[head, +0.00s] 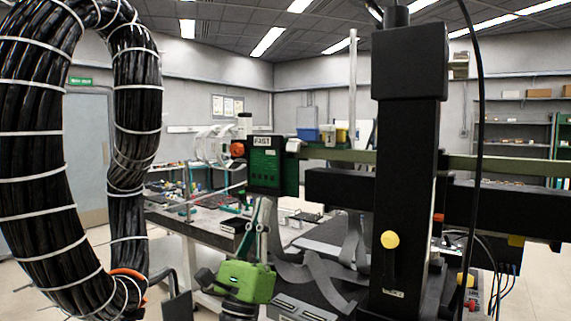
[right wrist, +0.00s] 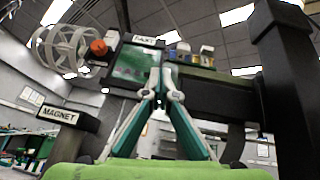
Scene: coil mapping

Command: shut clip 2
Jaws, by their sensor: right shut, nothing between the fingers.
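My right gripper (head: 264,203) points up, its green body below and its fingers together with nothing between them. It also shows in the right wrist view (right wrist: 161,76), where the fingertips overlap the lower part of a dark box with a green panel (right wrist: 131,62). In the head view this labelled box (head: 264,165) is just above the fingertips; I cannot tell whether they touch it. An orange knob (head: 237,149) is on the box's left side and also shows in the right wrist view (right wrist: 98,47). I cannot make out which part is clip 2. My left gripper is not in view.
A white ring cage (right wrist: 62,48) is left of the box. A MAGNET sign (right wrist: 58,114) is at lower left. Thick cable bundles (head: 35,150) fill the left.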

